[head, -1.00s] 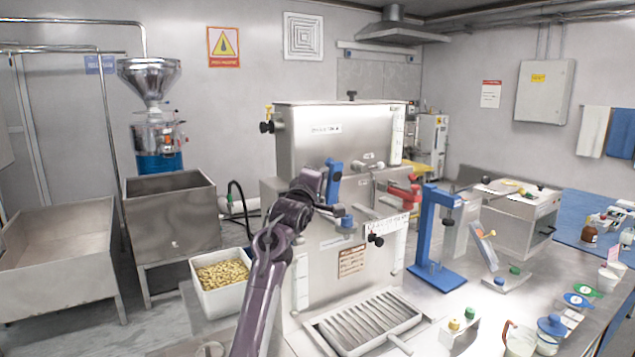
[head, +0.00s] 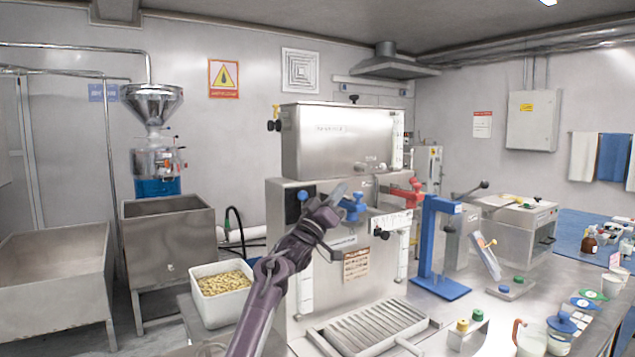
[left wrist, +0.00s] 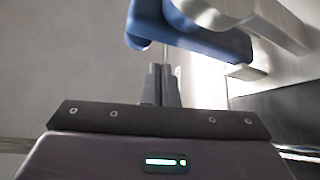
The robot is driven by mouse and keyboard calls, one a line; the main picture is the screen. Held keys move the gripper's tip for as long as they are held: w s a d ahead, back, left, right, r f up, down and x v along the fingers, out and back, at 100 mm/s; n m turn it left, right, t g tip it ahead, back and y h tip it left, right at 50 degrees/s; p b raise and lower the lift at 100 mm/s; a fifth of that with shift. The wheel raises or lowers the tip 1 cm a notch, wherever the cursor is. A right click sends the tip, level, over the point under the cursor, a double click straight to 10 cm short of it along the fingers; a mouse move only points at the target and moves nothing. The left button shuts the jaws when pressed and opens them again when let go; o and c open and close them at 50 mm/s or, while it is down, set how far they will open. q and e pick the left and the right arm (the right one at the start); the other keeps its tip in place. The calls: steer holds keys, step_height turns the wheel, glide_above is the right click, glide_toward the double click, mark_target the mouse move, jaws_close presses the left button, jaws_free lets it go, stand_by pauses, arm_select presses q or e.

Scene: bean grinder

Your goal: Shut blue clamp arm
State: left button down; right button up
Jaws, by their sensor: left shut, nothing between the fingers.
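The blue clamp arm (head: 352,207) is on the front of the steel machine (head: 335,145), beside the gripper. In the head view it looks low and folded, partly hidden behind my gripper. In the left wrist view the blue clamp arm (left wrist: 200,38) runs across the top, just beyond the fingertips. My left gripper (head: 339,190) is shut and empty, with its fingers pointing up and right close to the clamp arm. In the left wrist view its fingers (left wrist: 160,72) are together. I cannot tell whether they touch the blue part or whether the clamp is fully shut. My right gripper is not in view.
A red clamp (head: 414,190) is further right on the machine. A blue press stand (head: 430,240) stands on the steel table to the right. A grooved drip tray (head: 370,328) lies below. A white bin of beans (head: 222,290) is at the left.

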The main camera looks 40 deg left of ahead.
arm_select(q)
steer(key=f+m+h, duration=0.1)
steer(key=m, duration=0.1)
steer(key=f+m+h+b, duration=0.1)
steer(key=h, duration=0.1)
steer(key=f+m+h+b, duration=0.1)
steer(key=m, duration=0.1)
steer(key=shift+w+d+m, duration=0.15)
steer(key=shift+d+m, duration=0.15)
steer(key=shift+f, duration=0.1)
